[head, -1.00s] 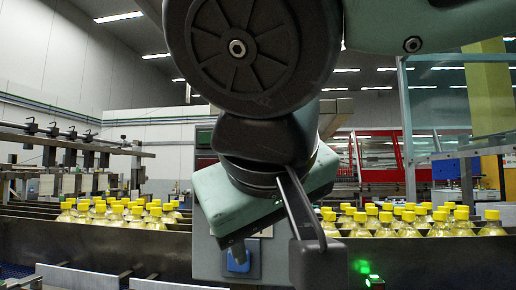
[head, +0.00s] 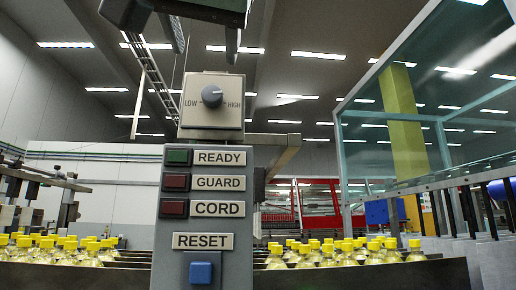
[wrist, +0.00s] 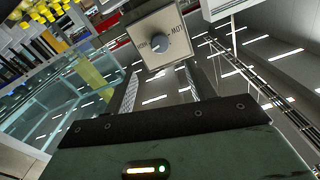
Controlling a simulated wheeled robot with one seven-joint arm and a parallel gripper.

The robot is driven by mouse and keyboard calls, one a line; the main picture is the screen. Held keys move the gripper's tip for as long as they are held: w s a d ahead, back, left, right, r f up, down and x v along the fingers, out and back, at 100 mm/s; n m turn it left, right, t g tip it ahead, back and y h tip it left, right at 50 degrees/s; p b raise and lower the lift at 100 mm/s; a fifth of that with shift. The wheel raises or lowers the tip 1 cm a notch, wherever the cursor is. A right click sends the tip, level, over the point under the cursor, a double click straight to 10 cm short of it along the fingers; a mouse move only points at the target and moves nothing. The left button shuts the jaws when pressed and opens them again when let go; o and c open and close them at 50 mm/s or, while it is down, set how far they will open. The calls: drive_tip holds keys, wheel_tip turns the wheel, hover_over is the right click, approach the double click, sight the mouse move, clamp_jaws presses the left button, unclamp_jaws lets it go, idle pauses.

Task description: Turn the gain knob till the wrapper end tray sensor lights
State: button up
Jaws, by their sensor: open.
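The gain knob (head: 212,96) is a round grey-blue dial on a pale box face marked LOW on the left and HIGH on the right. The box sits on top of a grey control post. Its exact pointer angle is too small to read surely. In the wrist view the knob (wrist: 160,46) lies beyond and between the fingertips. My gripper (wrist: 160,88) is open and empty, apart from the knob. Only bits of my arm's end show at the top of the head view. I cannot make out the wrapper end tray sensor in the current views.
The post carries a green READY lamp (head: 177,157), red GUARD (head: 175,182) and CORD (head: 174,208) lamps, and a blue RESET button (head: 201,272). Yellow-capped bottles (head: 330,252) stand in lanes on both sides. A glass guard (head: 400,130) rises at right.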

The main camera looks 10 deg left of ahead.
sight(212, 93)
drive_tip(key=p+x, duration=0.3)
drive_tip(key=x, duration=0.6)
drive_tip(key=shift+w+r, duration=0.1)
drive_tip(key=shift+w, duration=0.25)
drive_tip(key=shift+w+a, duration=0.2)
drive_tip(key=shift+w, duration=0.45)
drive_tip(key=c, duration=1)
